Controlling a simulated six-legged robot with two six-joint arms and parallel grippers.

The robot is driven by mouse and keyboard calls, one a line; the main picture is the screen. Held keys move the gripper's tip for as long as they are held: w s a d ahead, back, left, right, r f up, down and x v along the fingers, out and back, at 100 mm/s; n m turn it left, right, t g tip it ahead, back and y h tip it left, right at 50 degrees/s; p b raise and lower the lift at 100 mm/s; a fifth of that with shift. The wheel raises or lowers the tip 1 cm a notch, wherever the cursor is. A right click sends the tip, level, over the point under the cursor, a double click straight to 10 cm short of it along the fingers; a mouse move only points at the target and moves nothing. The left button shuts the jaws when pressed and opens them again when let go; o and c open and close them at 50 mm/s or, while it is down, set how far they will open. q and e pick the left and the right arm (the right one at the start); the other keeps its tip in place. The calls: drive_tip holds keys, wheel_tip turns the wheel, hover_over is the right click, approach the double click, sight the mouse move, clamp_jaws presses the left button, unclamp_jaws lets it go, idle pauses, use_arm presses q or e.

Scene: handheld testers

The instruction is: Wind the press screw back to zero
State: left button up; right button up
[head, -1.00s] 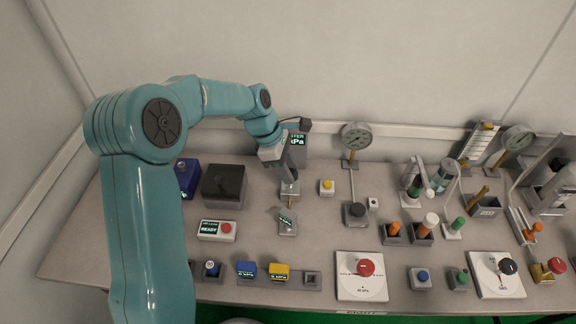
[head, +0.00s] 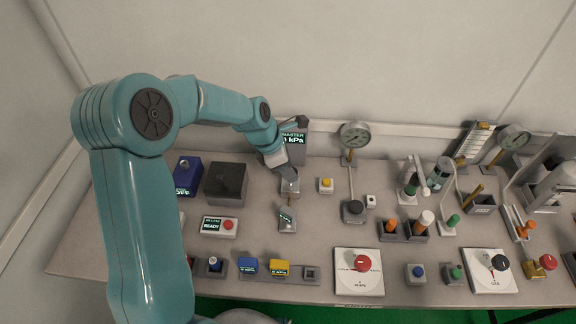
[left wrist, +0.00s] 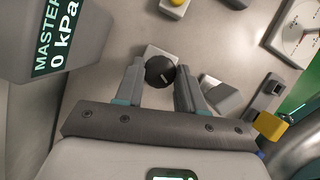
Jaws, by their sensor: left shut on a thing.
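The press screw's dark round knob (left wrist: 160,71) has a pale mark on its face and sits on a light grey block (left wrist: 150,52). My left gripper (left wrist: 163,73) is shut on this knob, with one finger on each side. In the head view my left gripper (head: 286,172) points down at the block (head: 289,187), and it hides the knob. A grey master display (head: 293,142) stands behind it. In the left wrist view this display (left wrist: 60,35) reads "MASTER 0 kPa". My right gripper is not in view.
A small box with a yellow button (head: 326,185) stands right of the block, and a tilted grey device with a screen (head: 287,219) in front. A dark grey box (head: 227,184) is to the left. A dial gauge (head: 355,135) rises at the right.

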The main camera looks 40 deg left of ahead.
use_arm(q)
drive_tip(key=o, duration=1)
drive_tip(key=shift+o, duration=0.2)
drive_tip(key=p+v, duration=0.1)
drive_tip(key=v, duration=1.5)
drive_tip(key=shift+r, duration=0.2)
